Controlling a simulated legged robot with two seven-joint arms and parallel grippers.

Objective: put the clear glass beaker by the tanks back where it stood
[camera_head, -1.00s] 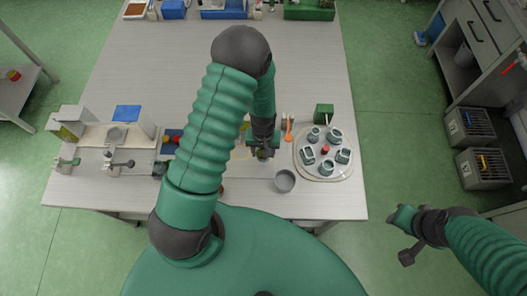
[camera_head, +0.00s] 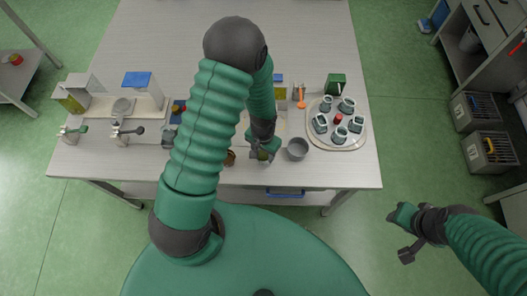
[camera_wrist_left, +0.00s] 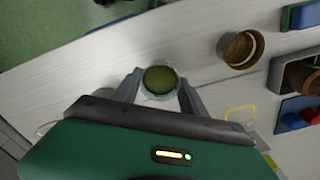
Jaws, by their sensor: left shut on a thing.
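My left gripper (camera_head: 264,153) is shut on a clear glass beaker (camera_wrist_left: 159,80) with olive-green contents. In the left wrist view the beaker sits between the two fingers, seen from above. In the head view the gripper is over the table's front part, just left of a grey bowl, and mostly hides the beaker. Two tank-like units stand at the table's left, one with a greenish window (camera_head: 73,102) and one with a blue top (camera_head: 143,88). My right gripper (camera_head: 400,237) is open and empty, off the table's right side.
The grey bowl (camera_head: 297,149) stands close right of the left gripper. A round tray (camera_head: 350,141) with several grey-green vessels is beyond it. A brown-rimmed round container (camera_wrist_left: 238,48) stands near the beaker. A yellow outline (camera_wrist_left: 240,114) marks the tabletop. The table's back part is clear.

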